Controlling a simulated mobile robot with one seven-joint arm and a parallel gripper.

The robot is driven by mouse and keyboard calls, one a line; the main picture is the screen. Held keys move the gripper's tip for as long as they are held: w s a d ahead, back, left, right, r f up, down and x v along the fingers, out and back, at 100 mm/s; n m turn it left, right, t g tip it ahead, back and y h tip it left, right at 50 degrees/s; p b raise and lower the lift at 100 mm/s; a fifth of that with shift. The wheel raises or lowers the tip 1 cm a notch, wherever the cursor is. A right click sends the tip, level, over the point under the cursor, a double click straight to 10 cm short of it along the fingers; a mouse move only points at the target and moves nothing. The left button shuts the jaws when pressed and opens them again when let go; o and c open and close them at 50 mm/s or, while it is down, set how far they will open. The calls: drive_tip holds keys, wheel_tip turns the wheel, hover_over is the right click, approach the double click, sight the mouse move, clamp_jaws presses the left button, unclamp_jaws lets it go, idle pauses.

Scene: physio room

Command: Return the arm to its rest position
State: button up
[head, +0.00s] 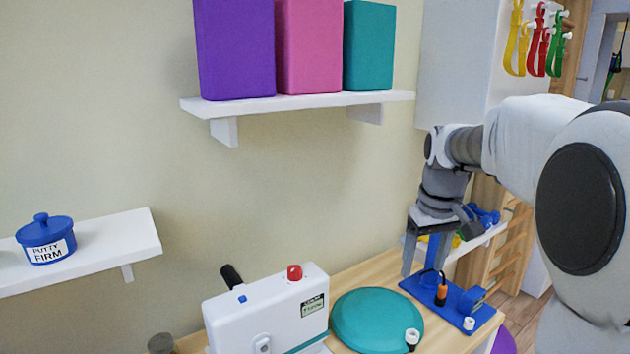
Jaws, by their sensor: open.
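My arm reaches in from the right edge, and my gripper (426,262) points down over the right part of the wooden table. Its jaws are open, with a finger on each side in the picture. A blue stand (463,309) with a flat base is below and behind it. A blue upright of the stand shows between the fingers; I cannot tell whether they touch it. An orange and black piece (441,291) is on the stand. I see nothing clearly held.
A white device (262,310) with a red knob and a teal disc (377,318) occupy the wooden table (372,272). A white shelf (300,103) with coloured blocks hangs above. A blue putty pot (46,238) sits on a left shelf. Coloured bands (538,42) hang upper right.

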drive_tip(key=s+a+r+m+t+p, duration=0.1)
drive_tip(key=s+a+t, duration=0.1)
drive_tip(key=s, duration=0.9)
drive_tip(key=s+a+r+m+t+p, duration=0.1)
drive_tip(key=s+a, duration=0.3)
drive_tip(key=s, duration=0.8)
drive_tip(key=shift+t, duration=0.4)
drive_tip(key=shift+a, duration=0.1)
